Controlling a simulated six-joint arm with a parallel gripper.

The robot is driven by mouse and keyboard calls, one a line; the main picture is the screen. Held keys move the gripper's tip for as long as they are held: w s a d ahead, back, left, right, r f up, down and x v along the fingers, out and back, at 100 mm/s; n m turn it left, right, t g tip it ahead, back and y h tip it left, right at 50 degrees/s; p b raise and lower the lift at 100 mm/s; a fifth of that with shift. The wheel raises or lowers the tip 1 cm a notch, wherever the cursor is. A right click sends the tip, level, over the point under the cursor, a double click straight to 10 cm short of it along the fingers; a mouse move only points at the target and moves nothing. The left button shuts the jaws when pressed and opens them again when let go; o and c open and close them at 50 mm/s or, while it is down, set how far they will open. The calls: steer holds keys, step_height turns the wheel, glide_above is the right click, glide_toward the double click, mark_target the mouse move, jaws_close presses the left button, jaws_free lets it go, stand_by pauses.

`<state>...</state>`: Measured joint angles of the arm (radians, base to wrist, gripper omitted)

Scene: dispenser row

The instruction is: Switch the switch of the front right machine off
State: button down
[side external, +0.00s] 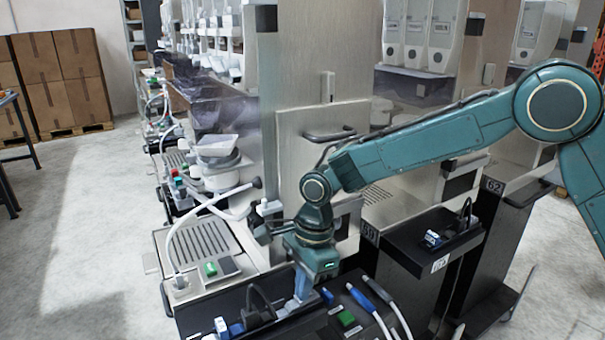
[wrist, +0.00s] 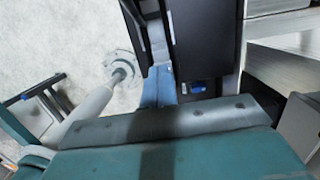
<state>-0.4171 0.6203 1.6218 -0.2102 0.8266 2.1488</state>
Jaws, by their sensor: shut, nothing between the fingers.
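My gripper (side external: 302,288) is shut with nothing between its fingers. It points down over the black front panel (side external: 270,295) of the nearest machine, at the bottom middle of the side view. In the wrist view the closed blue-grey fingers (wrist: 158,88) lie beside a blue switch (wrist: 197,87) on a black panel, a small gap apart. Whether the fingertips touch the panel is hidden. I cannot tell which machine is the front right one.
A steel tray with a green switch (side external: 210,269) is on the left. A pale floor (side external: 80,250) lies clear at far left.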

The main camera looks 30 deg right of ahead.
steer(key=shift+d+r, duration=0.15)
steer(key=shift+d, duration=0.2)
steer(key=shift+r, duration=0.15)
step_height(320, 180, up, 14)
steer(key=a, duration=0.2)
steer(key=shift+f, duration=0.2)
stand_by(0.5)
stand_by(0.3)
